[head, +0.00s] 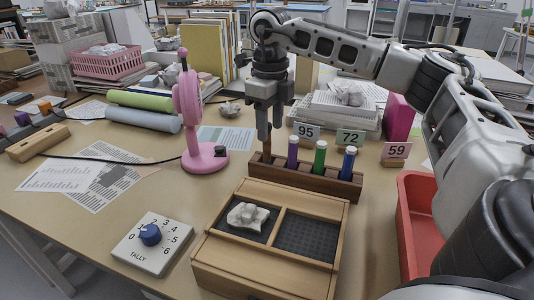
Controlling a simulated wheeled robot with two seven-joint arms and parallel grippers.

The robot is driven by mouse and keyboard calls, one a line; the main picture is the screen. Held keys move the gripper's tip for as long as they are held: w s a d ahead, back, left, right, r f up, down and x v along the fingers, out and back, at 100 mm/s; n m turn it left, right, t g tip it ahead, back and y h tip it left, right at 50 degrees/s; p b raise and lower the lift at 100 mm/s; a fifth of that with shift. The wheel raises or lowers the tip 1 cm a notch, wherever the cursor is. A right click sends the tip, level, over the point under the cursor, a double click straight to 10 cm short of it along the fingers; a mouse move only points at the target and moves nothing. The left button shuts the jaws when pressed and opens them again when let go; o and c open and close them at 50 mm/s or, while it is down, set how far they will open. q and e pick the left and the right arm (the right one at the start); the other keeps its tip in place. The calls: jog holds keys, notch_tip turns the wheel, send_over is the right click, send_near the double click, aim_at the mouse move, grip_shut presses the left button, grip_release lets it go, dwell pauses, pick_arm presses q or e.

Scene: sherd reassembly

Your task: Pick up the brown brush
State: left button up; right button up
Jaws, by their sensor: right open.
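A brown brush (267,153) stands upright in the leftmost place of a dark wooden rack (315,187). Only part of the brush shows below my right gripper (268,128). The gripper comes down from above with its fingers pointing at the rack, right over the brush. It is open; whether its fingertips touch or straddle the brush is hard to tell. My left gripper is not in view.
A tally dial (150,240) lies front left.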

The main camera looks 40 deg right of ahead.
aim_at(267, 163)
jog(key=f, duration=0.4)
jog(key=shift+w+a+b, duration=0.2)
jog(key=shift+w+b, duration=0.1)
jog(key=shift+f, duration=0.25)
grip_shut()
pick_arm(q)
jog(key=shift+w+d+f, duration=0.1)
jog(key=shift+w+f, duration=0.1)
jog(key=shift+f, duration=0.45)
pick_arm(e)
jog(key=shift+r, duration=0.1)
